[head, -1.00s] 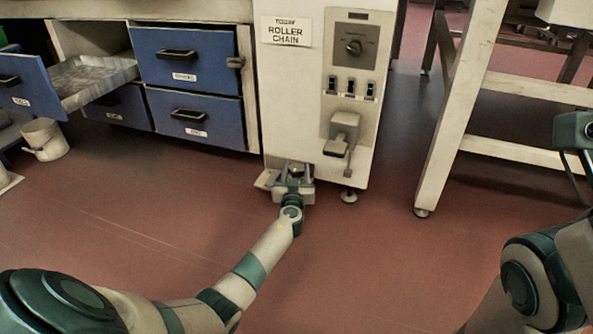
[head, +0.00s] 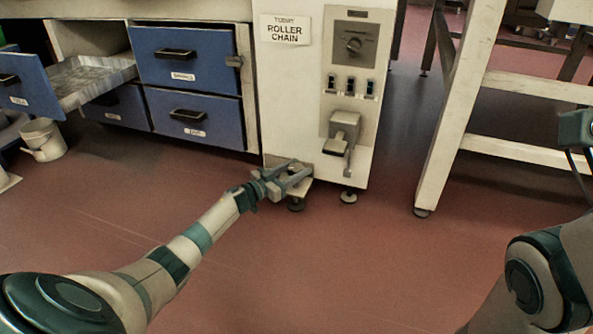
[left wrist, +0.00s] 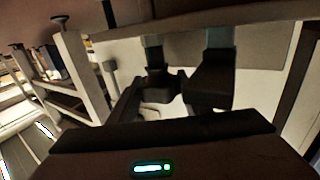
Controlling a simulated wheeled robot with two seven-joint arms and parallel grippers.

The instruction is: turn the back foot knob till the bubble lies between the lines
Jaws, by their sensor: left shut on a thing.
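The white machine cabinet (head: 308,110) has a small ledge (head: 303,189) low at its front left corner. A dark foot (head: 296,205) shows under the ledge. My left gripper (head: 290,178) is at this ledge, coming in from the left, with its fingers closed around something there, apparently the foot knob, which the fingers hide. In the left wrist view, the two dark fingers (left wrist: 183,85) reach toward the machine and the knob is not clear. I cannot make out a bubble or its lines.
Another foot (head: 349,196) stands to the right, below a pedal-like lever (head: 338,147). Blue drawers (head: 187,62) stand to the left, one pulled open. A white pot (head: 43,140) is on the floor. A pale frame (head: 440,150) stands to the right. The red floor in front is clear.

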